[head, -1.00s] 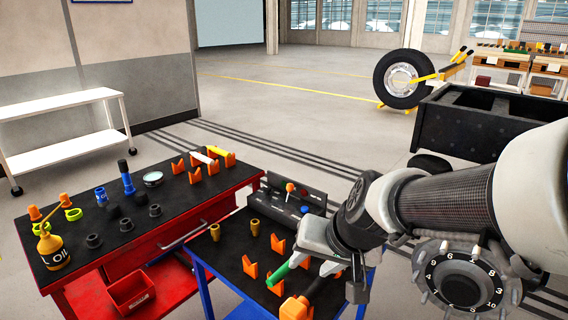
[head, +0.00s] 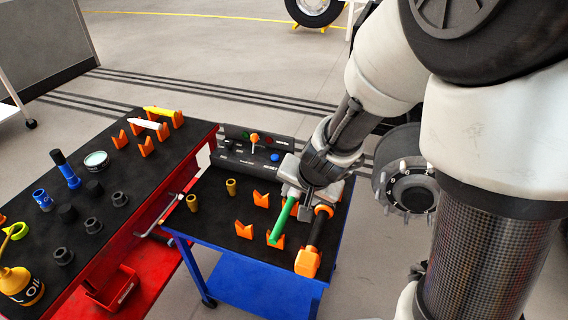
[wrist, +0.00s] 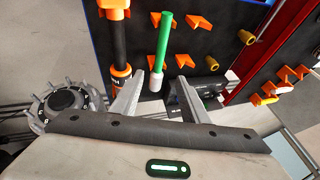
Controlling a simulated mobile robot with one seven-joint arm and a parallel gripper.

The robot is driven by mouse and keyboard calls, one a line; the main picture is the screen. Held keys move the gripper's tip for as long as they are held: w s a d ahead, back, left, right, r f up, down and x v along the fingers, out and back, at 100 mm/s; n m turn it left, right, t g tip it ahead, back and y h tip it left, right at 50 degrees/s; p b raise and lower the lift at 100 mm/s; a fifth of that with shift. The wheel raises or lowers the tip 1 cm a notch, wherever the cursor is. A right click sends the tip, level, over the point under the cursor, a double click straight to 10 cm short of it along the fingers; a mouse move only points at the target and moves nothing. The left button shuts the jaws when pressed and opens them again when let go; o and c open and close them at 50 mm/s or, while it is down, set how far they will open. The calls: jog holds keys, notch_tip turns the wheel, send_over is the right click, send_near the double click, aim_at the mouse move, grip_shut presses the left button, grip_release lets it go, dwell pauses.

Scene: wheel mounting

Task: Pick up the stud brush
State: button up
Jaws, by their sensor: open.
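A green rod with a white end (head: 282,222), most likely the stud brush, lies across orange cradles on the blue cart (head: 262,272). In the wrist view the green rod (wrist: 163,42) points away from me, with its white end nearest. My gripper (head: 302,200) is over the right part of the cart, at the rod's far end. In the wrist view my gripper (wrist: 160,80) is open, its fingers on either side of the white end. I cannot tell whether either finger touches it. The far end of the rod is partly hidden by my gripper in the head view.
An orange-and-black tool (head: 308,258) lies close beside the rod. A black control box (head: 240,155) stands at the cart's back. The red cart (head: 170,205) at left holds a blue tool (head: 65,170), sockets and an oil can (head: 20,285). A wheel hub (head: 412,190) is at right.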

jog(key=b, duration=0.7)
send_near(287, 210)
jog(key=x, duration=0.3)
jog(key=shift+b+x, duration=1.35)
jog(key=shift+x, duration=1.8)
jog(key=shift+s, duration=0.1)
grip_shut()
